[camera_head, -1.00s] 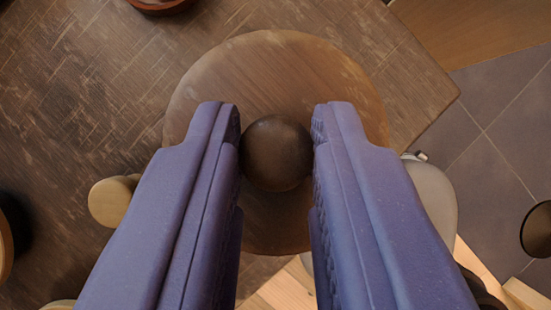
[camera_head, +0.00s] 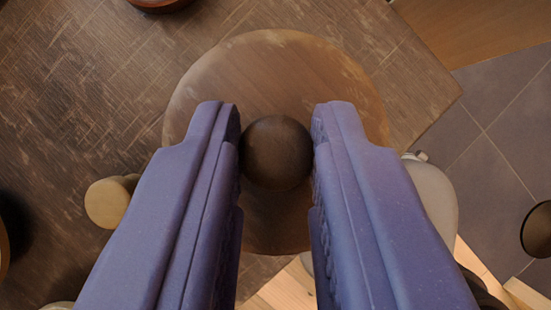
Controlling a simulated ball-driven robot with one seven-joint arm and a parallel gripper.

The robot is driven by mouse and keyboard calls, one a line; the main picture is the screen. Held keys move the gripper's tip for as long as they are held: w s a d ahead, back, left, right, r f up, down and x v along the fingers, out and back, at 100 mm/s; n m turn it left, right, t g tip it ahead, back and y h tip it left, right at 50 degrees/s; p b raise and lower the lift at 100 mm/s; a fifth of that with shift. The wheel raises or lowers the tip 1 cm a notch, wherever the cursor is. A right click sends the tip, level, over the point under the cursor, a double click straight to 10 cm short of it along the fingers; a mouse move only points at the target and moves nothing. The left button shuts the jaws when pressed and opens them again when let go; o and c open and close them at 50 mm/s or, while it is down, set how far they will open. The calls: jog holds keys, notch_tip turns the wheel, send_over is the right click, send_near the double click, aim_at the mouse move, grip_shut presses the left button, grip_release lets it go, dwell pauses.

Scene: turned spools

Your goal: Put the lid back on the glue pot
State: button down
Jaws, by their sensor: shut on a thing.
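My gripper (camera_head: 276,148) is shut on the dark round knob of the lid, with one blue finger on each side of it. The lid (camera_head: 275,65) is a wide, round, brown wooden disc with a worn, paler rim. It fills the middle of the view beneath my fingers, and its lower part is partly hidden by them. I cannot make out the glue pot; it may be hidden under the lid or the fingers.
A dark scratched wooden tabletop (camera_head: 90,80) lies below, its corner at the right. A pale wooden piece (camera_head: 107,203) shows left of my fingers, a grey rounded object (camera_head: 436,200) right. A reddish-brown round thing (camera_head: 160,3) is at the top edge. Grey floor tiles (camera_head: 500,110) lie beyond.

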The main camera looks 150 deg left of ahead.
dwell(0.9)
jog(key=shift+c, duration=2)
grip_release()
jog(key=shift+r, duration=0.1)
notch_tip(320, 180, up, 7)
jog(key=p, duration=0.7)
grip_shut()
